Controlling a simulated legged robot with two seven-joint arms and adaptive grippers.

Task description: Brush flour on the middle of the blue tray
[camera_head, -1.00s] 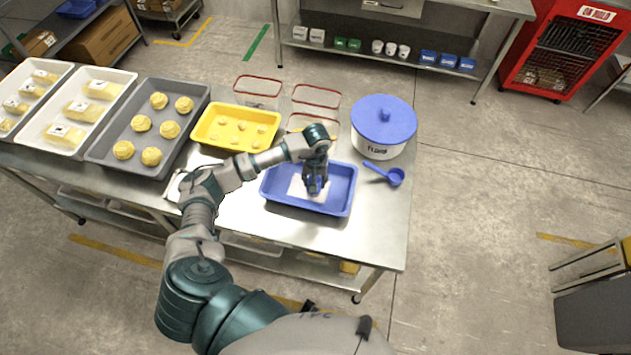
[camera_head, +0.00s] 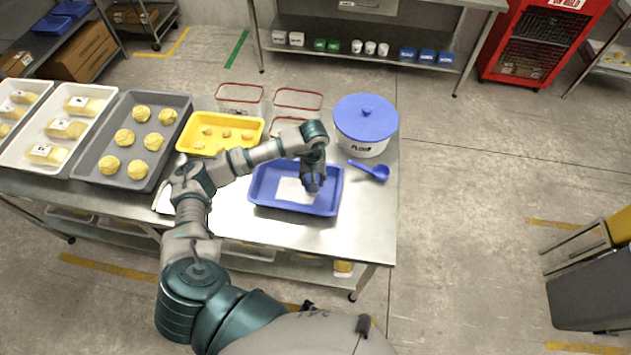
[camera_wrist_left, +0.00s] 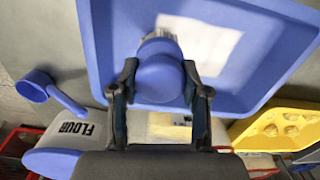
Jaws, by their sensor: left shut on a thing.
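The blue tray (camera_head: 265,203) lies on the steel table, with a pale rectangular patch (camera_head: 291,190) on the middle of its floor. In the left wrist view the tray (camera_wrist_left: 107,50) fills the upper part, with the white patch (camera_wrist_left: 215,45) beside the brush. My left gripper (camera_head: 313,182) is over the right part of the tray. In the left wrist view its fingers (camera_wrist_left: 161,85) are shut around a blue brush (camera_wrist_left: 160,75) with a round blue handle; a little of its grey bristle end shows. Whether the bristles touch the tray floor is hidden. My right gripper is not in view.
A white flour tub (camera_head: 362,147) with a blue lid and a blue scoop (camera_head: 371,171) stand right of the tray. A yellow tray (camera_head: 190,147) with small dough pieces is behind left. Grey and white trays of dough fill the table's left. Red-rimmed clear bins (camera_head: 297,93) stand behind.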

